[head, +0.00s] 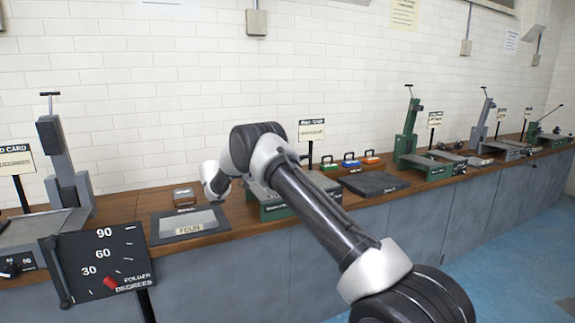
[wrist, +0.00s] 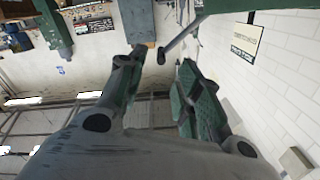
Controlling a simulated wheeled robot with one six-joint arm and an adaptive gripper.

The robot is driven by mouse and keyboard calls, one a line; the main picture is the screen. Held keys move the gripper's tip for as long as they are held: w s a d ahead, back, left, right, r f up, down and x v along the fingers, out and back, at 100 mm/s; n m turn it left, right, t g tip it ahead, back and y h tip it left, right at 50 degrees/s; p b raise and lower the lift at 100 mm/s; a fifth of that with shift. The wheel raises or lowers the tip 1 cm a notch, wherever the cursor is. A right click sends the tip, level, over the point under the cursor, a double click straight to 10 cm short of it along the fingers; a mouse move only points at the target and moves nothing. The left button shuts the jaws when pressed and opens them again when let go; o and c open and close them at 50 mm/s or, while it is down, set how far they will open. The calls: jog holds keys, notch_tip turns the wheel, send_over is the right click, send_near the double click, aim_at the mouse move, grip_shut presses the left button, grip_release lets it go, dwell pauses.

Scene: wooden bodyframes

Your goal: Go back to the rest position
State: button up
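My gripper (wrist: 160,62) shows in the wrist view with its two green-and-dark fingers apart. No object is clamped between the finger pads. A grey rod with a knobbed end (wrist: 178,40) shows just past the fingertips, by a green part at the top edge. I cannot tell how far it is from the fingers. In the head view my arm reaches from the lower right over the workbench, and its wrist end is beside the green machine base. The gripper's fingers are hidden there.
The wooden-topped workbench (head: 132,208) runs along the white brick wall. On it are a tray labelled FOUR (head: 190,224), a green machine base (head: 272,212), a dark flat plate (head: 372,184) and several upright presses. A dial board (head: 97,262) stands in front at left. Blue floor (head: 520,255) is clear at right.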

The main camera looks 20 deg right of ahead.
jog(key=shift+a, duration=0.95)
jog(key=shift+r, duration=0.1)
